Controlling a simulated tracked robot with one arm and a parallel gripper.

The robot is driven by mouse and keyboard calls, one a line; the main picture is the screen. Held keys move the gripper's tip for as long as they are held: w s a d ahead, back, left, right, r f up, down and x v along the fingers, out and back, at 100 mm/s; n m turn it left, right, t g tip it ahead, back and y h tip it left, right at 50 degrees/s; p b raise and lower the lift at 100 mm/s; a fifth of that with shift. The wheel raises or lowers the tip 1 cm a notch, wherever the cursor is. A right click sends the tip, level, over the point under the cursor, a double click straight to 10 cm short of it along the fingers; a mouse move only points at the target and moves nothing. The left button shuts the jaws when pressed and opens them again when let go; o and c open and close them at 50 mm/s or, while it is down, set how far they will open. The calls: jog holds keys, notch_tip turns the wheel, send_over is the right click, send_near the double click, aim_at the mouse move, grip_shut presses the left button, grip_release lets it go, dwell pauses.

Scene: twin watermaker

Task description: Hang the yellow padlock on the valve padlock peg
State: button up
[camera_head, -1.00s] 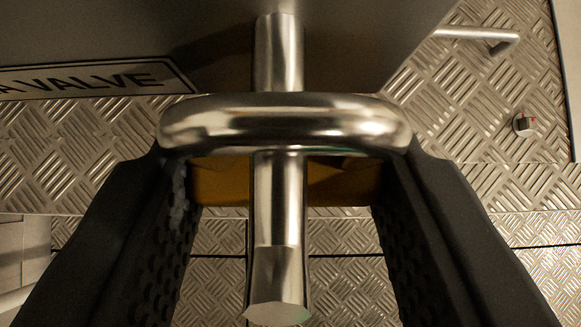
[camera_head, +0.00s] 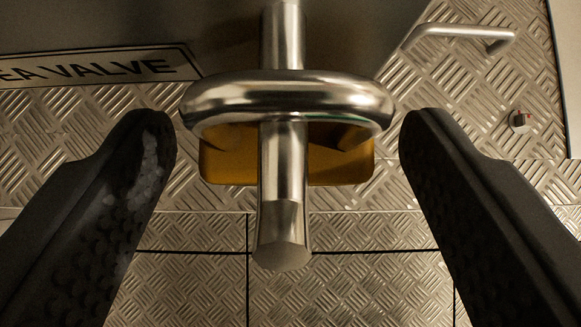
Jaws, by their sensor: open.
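The yellow padlock (camera_head: 340,165) hangs by its steel shackle (camera_head: 290,95) over the valve padlock peg (camera_head: 283,180). The shackle loops around the peg, and the peg's free end sticks out toward me below it. The yellow body is behind and beneath the shackle, partly hidden by the shackle and the peg. My gripper (camera_head: 288,130) is open, with one dark finger on each side of the padlock. Clear gaps show between both fingers and the padlock.
A grey panel (camera_head: 130,25) with a label reading "EA VALVE" (camera_head: 100,68) is at the upper left. Diamond-plate floor (camera_head: 350,285) lies below.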

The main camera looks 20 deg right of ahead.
jog(key=p+v, duration=0.2)
jog(key=v, duration=1)
jog(key=w+a+r+t+y, duration=0.1)
jog(key=w+a+r, duration=0.15)
jog(key=r, duration=0.85)
jog(key=w+a+r+t+y, duration=0.1)
jog(key=w+r, duration=0.3)
jog(key=r, duration=0.7)
notch_tip(320, 180, up, 23)
jog(key=n+t+y+p, duration=0.2)
jog(key=s+d+r, duration=0.1)
jog(key=s+r, duration=0.2)
jog(key=r, duration=0.4)
jog(key=s+d+r+n+t, duration=0.1)
jog(key=s+r, duration=0.2)
jog(key=r, duration=0.4)
jog(key=s+d+r, duration=0.1)
jog(key=s+r, duration=0.2)
jog(key=r, duration=0.4)
jog(key=s+d+r+t+h, duration=0.1)
jog(key=s+d+r, duration=0.2)
jog(key=s+r, duration=1.2)
jog(key=shift+d+n+t, duration=0.3)
jog(key=shift+d+t, duration=0.05)
jog(key=shift+t, duration=0.05)
jog(key=shift+s+r, duration=0.1)
